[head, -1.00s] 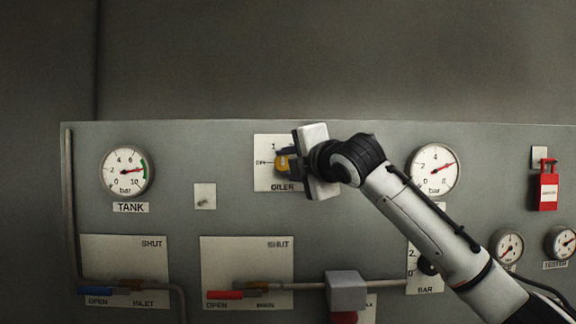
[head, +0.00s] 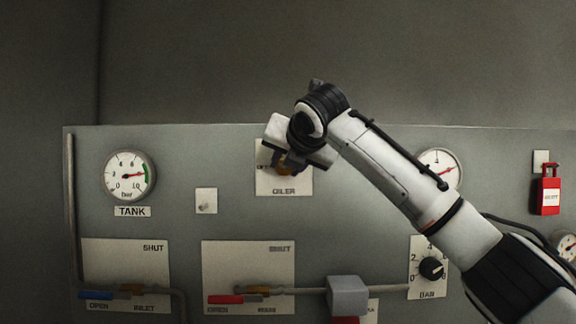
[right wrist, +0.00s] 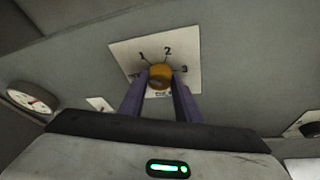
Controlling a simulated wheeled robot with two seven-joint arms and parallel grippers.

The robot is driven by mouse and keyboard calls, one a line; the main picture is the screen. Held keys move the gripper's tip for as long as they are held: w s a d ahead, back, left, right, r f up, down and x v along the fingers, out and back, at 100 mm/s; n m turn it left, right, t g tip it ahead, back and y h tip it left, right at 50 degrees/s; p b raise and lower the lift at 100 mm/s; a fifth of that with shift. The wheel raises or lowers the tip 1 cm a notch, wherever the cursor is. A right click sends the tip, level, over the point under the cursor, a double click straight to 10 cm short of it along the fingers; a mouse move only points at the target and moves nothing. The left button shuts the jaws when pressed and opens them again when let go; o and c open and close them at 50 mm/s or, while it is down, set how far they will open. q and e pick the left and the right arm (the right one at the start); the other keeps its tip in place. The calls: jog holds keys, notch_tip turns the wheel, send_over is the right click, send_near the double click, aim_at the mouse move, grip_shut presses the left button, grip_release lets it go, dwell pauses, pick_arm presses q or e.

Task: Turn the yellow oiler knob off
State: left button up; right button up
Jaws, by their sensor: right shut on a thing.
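The yellow oiler knob (right wrist: 160,77) sits on a white plate (right wrist: 193,50) marked with numbers 1, 2 and 3. In the head view only a part of the knob (head: 284,170) shows below my right gripper (head: 280,163), above the label OILER. In the right wrist view the two fingers of my right gripper (right wrist: 160,84) are on either side of the knob and shut on it. The knob's pointer is too unclear to tell which mark it faces. My left gripper is not in view.
The tank gauge (head: 130,176) is at the left. Below are a blue lever (head: 97,295) and a red lever (head: 225,299) on white plates. A black knob (head: 432,268) and a red lockout tag (head: 548,193) are at the right. A grey box (head: 347,294) juts out below.

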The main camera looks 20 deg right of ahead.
jog(key=n+h, duration=0.1)
jog(key=n+g+h, duration=0.1)
jog(key=n, duration=0.1)
jog(key=shift+a, duration=0.25)
jog(key=shift+w+a+n+h, duration=0.1)
jog(key=shift+n+h, duration=0.5)
jog(key=shift+n, duration=0.3)
jog(key=o, duration=1)
jog(key=b+v, duration=0.2)
jog(key=v, duration=0.8)
jog(key=shift+a+r+b, duration=0.1)
jog(key=shift+r+b, duration=0.05)
jog(key=shift+b, duration=0.15)
